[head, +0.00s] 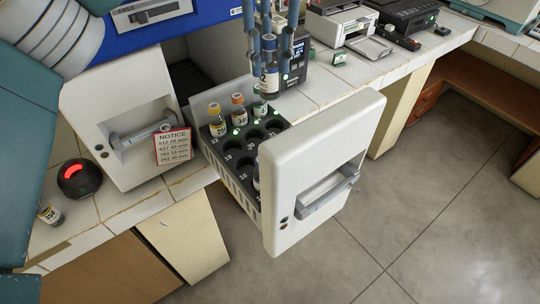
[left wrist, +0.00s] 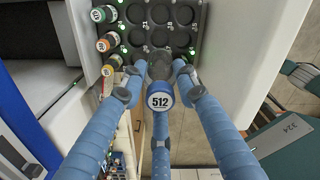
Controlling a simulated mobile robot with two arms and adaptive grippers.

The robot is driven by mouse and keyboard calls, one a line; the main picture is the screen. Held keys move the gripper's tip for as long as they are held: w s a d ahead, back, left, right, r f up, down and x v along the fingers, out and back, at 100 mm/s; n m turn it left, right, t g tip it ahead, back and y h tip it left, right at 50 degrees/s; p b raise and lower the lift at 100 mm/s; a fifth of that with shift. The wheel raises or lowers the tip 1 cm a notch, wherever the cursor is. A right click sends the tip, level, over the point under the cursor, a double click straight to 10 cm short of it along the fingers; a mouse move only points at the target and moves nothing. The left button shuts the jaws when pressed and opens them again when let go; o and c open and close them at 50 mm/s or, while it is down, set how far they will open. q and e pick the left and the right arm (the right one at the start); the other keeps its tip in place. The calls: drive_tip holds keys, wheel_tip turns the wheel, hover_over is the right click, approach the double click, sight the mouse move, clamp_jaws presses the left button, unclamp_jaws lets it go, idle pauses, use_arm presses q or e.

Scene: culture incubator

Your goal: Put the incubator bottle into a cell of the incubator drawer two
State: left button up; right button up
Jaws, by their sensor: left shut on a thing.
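My left gripper (head: 268,52) has blue fingers and is shut on a dark bottle (head: 269,80) with a pale label. In the left wrist view the fingers surround its blue cap marked 512 (left wrist: 160,101). Bottles with yellow (head: 215,108), orange (head: 238,98) and pale green caps stand along the rack's back row. Several other cells look empty. The drawer's front wall hides part of the rack. My right gripper is not in view.
A second white drawer front (head: 120,110) stands left, with a notice card (head: 173,147) on it. A red-lit round device (head: 78,178) and another bottle (head: 49,213) are on the tiled counter. A white printer (head: 340,22) stands behind. Floor at right is clear.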

use_arm(q)
wheel_tip(320, 180, down, 19)
drive_tip(key=p, duration=0.3)
drive_tip(key=shift+a+r, duration=0.1)
drive_tip(key=shift+r, duration=0.05)
drive_tip(key=shift+w+f, duration=0.1)
drive_tip(key=shift+f, duration=0.45)
drive_tip(key=shift+f, duration=0.2)
drive_tip(key=o, duration=1.2)
drive_tip(key=shift+c, duration=0.2)
